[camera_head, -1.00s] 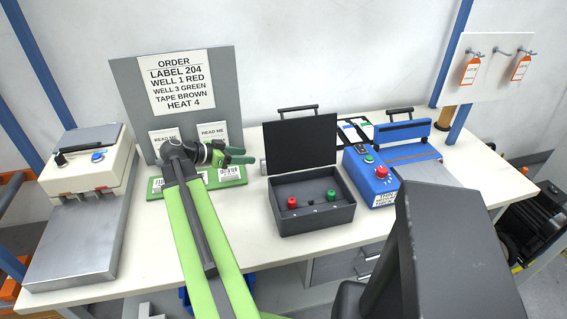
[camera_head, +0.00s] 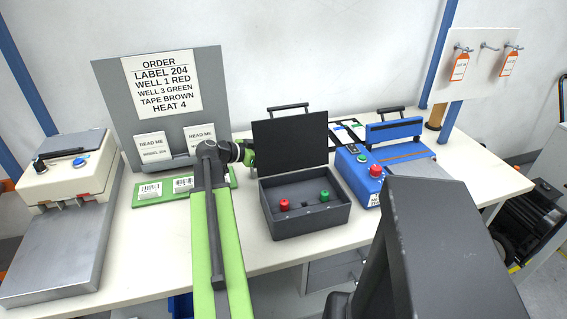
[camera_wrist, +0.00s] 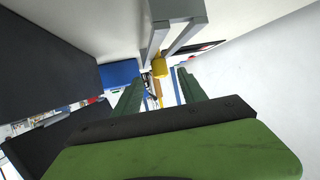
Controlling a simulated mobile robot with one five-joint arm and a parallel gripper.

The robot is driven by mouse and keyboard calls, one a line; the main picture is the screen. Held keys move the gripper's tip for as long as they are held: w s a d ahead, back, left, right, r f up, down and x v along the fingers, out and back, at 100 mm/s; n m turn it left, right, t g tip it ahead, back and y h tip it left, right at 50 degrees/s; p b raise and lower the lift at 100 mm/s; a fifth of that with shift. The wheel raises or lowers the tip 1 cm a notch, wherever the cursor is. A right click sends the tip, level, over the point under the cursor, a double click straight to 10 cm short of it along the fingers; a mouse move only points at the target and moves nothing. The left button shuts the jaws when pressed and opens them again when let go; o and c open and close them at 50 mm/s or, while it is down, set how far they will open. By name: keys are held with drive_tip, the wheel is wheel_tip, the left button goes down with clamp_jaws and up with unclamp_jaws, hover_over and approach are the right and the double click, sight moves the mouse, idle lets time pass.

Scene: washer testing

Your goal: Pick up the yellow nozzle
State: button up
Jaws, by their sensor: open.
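A small yellow piece (camera_wrist: 160,67) shows in the wrist view, beyond my fingertips and just below a grey handle-like frame. I cannot tell for sure that it is the nozzle. In the head view, a tan-yellow cylinder (camera_head: 437,116) stands at the back right behind the blue machine; I cannot tell whether it is the same thing. My gripper (camera_wrist: 160,88) is open, with two green fingers apart and nothing seen between them. In the head view, my gripper (camera_head: 249,154) points right, and its fingers are mostly hidden behind the black case's lid.
The open black case (camera_head: 306,212) holds a red and a green knob. The blue machine (camera_head: 360,176) stands right of it. The order board (camera_head: 212,95) stands behind a green plate (camera_head: 137,198). A press (camera_head: 62,245) is at left. Orange tags (camera_head: 460,67) hang at right.

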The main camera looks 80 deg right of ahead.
drive_tip(key=b+x, duration=0.1)
drive_tip(key=x, duration=0.4)
drive_tip(key=shift+s+r+b, duration=0.1)
drive_tip(key=shift+s+b, duration=0.05)
drive_tip(key=shift+b, duration=0.25)
clamp_jaws()
